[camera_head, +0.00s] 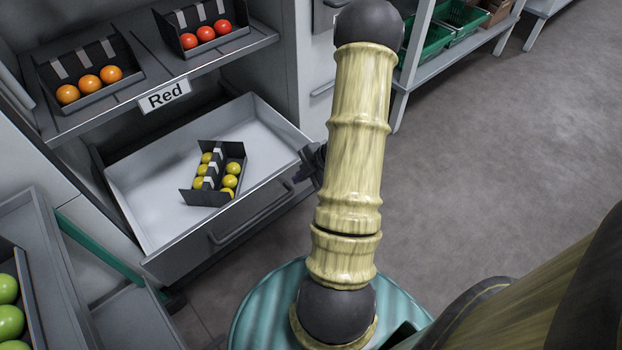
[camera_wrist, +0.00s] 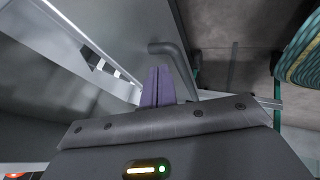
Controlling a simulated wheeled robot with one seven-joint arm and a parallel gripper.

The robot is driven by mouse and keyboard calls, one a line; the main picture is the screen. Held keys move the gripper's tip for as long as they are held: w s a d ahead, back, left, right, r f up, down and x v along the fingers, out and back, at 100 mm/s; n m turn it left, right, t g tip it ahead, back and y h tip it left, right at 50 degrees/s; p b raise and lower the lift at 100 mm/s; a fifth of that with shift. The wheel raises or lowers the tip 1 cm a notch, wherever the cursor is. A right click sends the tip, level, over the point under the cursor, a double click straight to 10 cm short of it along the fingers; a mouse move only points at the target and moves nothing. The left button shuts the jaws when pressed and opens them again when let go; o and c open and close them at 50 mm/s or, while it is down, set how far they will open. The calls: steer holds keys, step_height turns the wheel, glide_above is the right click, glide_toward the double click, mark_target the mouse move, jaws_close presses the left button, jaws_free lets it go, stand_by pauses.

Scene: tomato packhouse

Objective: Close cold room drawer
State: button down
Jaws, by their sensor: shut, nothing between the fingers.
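The cold room drawer (camera_head: 150,170) is pulled out below the shelf in the head view, with a grey bar handle (camera_head: 255,212) along its front. It holds a dark tray (camera_head: 187,197) of several yellow tomatoes. My gripper (camera_head: 302,172) is at the right end of the drawer front, partly hidden behind my arm. In the wrist view my shut fingers (camera_wrist: 157,86) point at the drawer front, next to one end of the handle (camera_wrist: 178,62). I cannot tell whether they touch the drawer.
A shelf labelled "Red" (camera_head: 164,96) above the drawer holds trays of orange and red tomatoes. A rack with green crates (camera_head: 465,20) stands at the back right. Green tomatoes (camera_head: 8,305) sit in a tray at lower left. The floor on the right (camera_head: 500,150) is clear.

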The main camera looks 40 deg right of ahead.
steer(key=w, duration=0.2)
steer(key=shift+w+r, duration=0.1)
steer(key=shift+w, duration=0.2)
steer(key=shift+w, duration=0.1)
